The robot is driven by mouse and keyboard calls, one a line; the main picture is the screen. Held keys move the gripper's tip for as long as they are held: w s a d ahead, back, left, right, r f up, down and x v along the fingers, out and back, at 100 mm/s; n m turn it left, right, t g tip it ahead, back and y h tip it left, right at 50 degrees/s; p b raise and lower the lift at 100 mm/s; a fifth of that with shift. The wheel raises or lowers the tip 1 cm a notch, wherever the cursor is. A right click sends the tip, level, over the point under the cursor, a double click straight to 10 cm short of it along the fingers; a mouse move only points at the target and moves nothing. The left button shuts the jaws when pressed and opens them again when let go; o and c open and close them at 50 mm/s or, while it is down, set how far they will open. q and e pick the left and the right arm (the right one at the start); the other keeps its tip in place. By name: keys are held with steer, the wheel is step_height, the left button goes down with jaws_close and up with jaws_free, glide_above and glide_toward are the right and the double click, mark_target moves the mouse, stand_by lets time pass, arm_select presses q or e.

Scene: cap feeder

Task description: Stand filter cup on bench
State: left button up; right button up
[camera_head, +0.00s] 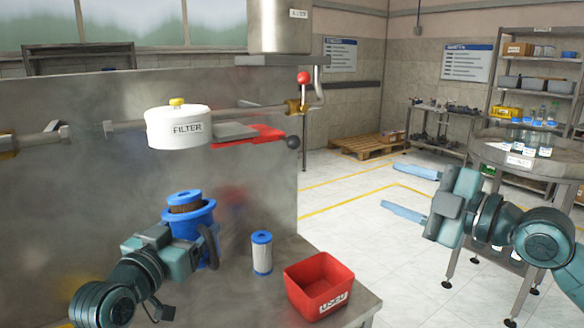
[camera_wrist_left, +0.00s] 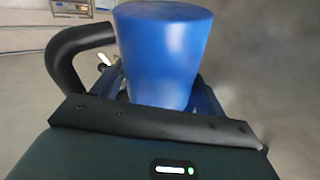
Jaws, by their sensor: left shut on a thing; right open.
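The blue filter cup (camera_head: 207,214), with a brown insert showing at its top, stands roughly upright below and apart from the white FILTER housing (camera_head: 178,128). My left gripper (camera_head: 190,238) is shut on the cup from the left. In the left wrist view, the cup's smooth blue body (camera_wrist_left: 163,50) fills the middle, with a black curved handle at its left. The cup's underside is hidden, so I cannot tell whether it touches the steel bench (camera_head: 235,295). My right gripper (camera_head: 397,189) is open and empty, out over the floor on the right.
A white cartridge with a blue top (camera_head: 262,253) stands on the bench right of the cup. A red bin (camera_head: 318,287) sits near the bench's right edge. A steel panel rises behind. A red-knobbed lever (camera_head: 303,80) and pipework are above. Bench between cup and cartridge is narrow.

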arm_select(q)
steer(key=a+n+y, duration=0.2)
steer(key=a, duration=0.9)
steer(key=s+d+f, duration=0.3)
steer(key=s+f, duration=0.5)
steer(key=f, duration=0.3)
arm_select(e)
steer(key=s+a+f+m+h, duration=0.2)
steer(key=f+m, duration=0.3)
steer(key=f, duration=0.8)
steer(key=s+a+f+m+h, duration=0.1)
steer(key=s+f+m+h, duration=0.3)
steer(key=f, duration=0.9)
arm_select(q)
steer(key=s+d+f+n+y+p, duration=0.1)
steer(key=s+d+f+y, duration=0.1)
steer(key=s+d, duration=0.5)
steer(key=shift+s+f+t+y, duration=0.15)
steer(key=shift+s+t+y, duration=0.15)
steer(key=shift+s, duration=0.25)
arm_select(e)
steer(key=s+f+m+g+h, duration=0.2)
steer(key=s+f+m, duration=0.7)
steer(key=s+f, duration=0.7)
steer(key=shift+s+a+f+m+g+h, duration=0.2)
steer(key=shift+s+f+m+g+h, duration=0.1)
steer(key=shift+f+m+h, duration=0.1)
